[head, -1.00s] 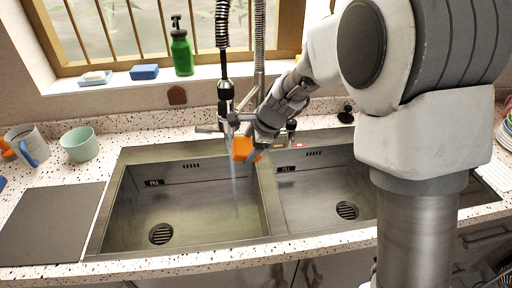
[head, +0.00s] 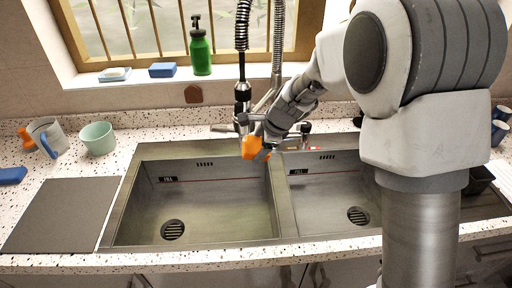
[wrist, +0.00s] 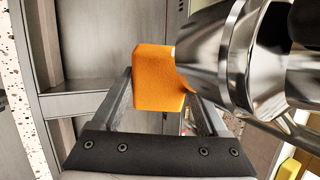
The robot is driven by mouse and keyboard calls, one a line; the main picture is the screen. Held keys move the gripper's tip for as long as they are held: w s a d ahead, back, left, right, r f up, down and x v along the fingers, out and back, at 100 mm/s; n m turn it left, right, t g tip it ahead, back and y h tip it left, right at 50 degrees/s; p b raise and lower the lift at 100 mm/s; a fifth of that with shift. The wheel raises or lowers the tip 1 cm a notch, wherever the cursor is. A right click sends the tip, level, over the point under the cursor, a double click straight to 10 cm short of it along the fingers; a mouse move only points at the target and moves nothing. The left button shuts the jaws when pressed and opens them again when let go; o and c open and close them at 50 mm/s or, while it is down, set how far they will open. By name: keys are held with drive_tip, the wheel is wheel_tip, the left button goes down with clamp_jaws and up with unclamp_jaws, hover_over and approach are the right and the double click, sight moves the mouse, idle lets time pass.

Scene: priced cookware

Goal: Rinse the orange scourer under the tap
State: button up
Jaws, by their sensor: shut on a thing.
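The orange scourer (head: 250,148) is held in my gripper (head: 263,151) at the back of the sink, above the left basin (head: 200,205) near the divider. My gripper is shut on it. In the wrist view the scourer (wrist: 157,80) sits between the two fingers, with the chrome tap nozzle (wrist: 235,60) close beside it and covering its right edge. In the head view the tap (head: 242,95) hangs just above the scourer. I see no water stream below it. Whether the nozzle touches the scourer I cannot tell.
A right basin (head: 330,195) lies beyond the divider. A grey board (head: 62,215), a green cup (head: 97,138) and a mug (head: 48,138) are on the left counter. A green bottle (head: 200,52) and a blue sponge (head: 162,70) stand on the sill.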

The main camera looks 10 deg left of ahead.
drive_tip(key=s+d+b, duration=0.2)
drive_tip(key=s+d, duration=0.2)
drive_tip(key=d, duration=0.2)
drive_tip(key=shift+s+b, duration=0.35)
drive_tip(key=shift+s, duration=0.05)
idle(1.2)
drive_tip(key=s+d+r+p, duration=0.2)
drive_tip(key=s+d+r, duration=0.1)
drive_tip(key=d+r, duration=0.1)
idle(0.6)
drive_tip(key=shift+d, duration=0.1)
idle(0.4)
